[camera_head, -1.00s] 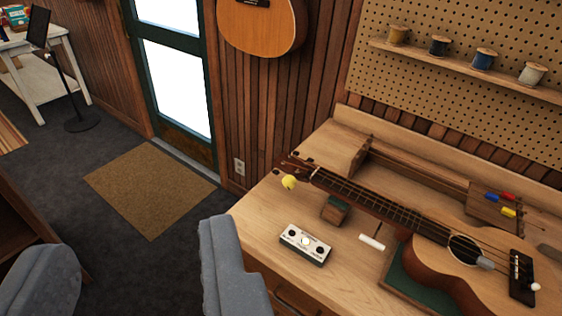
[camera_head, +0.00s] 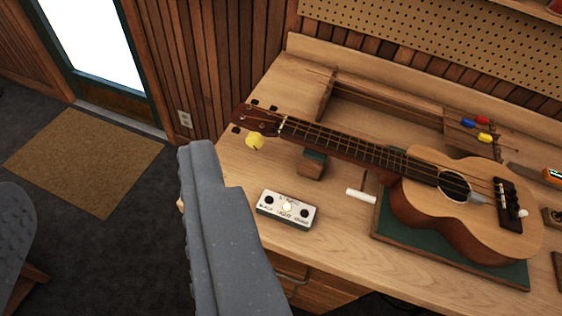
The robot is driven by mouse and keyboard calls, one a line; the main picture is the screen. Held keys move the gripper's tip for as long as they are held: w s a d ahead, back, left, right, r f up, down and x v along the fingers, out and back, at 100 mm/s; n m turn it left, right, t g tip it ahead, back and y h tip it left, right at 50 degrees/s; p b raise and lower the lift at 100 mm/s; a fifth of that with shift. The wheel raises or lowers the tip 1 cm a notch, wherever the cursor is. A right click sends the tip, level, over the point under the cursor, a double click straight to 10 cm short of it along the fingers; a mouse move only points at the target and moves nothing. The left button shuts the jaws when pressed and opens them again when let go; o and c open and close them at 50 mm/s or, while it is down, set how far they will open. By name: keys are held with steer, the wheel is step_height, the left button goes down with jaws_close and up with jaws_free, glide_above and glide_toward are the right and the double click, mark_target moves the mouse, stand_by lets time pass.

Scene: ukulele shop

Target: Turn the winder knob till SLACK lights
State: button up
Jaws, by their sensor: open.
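A ukulele (camera_head: 430,185) lies on the workbench, its neck pointing to the upper left. A yellow winder knob (camera_head: 255,142) sits at its dark headstock (camera_head: 248,117). A small pale box (camera_head: 288,213) with three round lamps stands on the bench in front of the neck. Its middle lamp is lit white and the two outer lamps are dark; its lettering is too small to read surely. My gripper (camera_head: 108,168) is open and empty, its grey jaws spread wide. The right jaw overlaps the bench's left edge in view, left of the knob and apart from it.
A wooden neck rest (camera_head: 312,165) supports the neck. A white stick (camera_head: 361,196) lies near the ukulele's green mat (camera_head: 480,265). A long wooden rack (camera_head: 390,100) lies behind the neck. A doormat (camera_head: 85,160) lies on the open floor at left.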

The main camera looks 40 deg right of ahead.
steer(key=w+d+f+m+g+h+b, duration=0.1)
steer(key=w+d+f+m+g+h, duration=0.15)
steer(key=w+f, duration=0.45)
steer(key=w+d+f+m+g+h+b, duration=0.1)
steer(key=w+d+f+m+h, duration=0.2)
steer(key=w+f, duration=0.45)
steer(key=m+g+h+b, duration=0.1)
steer(key=m+g+h, duration=0.1)
glide_toward(251, 144)
steer(key=b+x, duration=0.1)
steer(key=x, duration=0.8)
steer(key=shift+d+f, duration=0.2)
steer(key=c, duration=0.7)
steer(key=shift+d+r, duration=0.1)
steer(key=shift+d, duration=0.1)
steer(key=shift+w+a+b, duration=0.1)
steer(key=shift+a+b, duration=0.15)
steer(key=shift+b, duration=0.05)
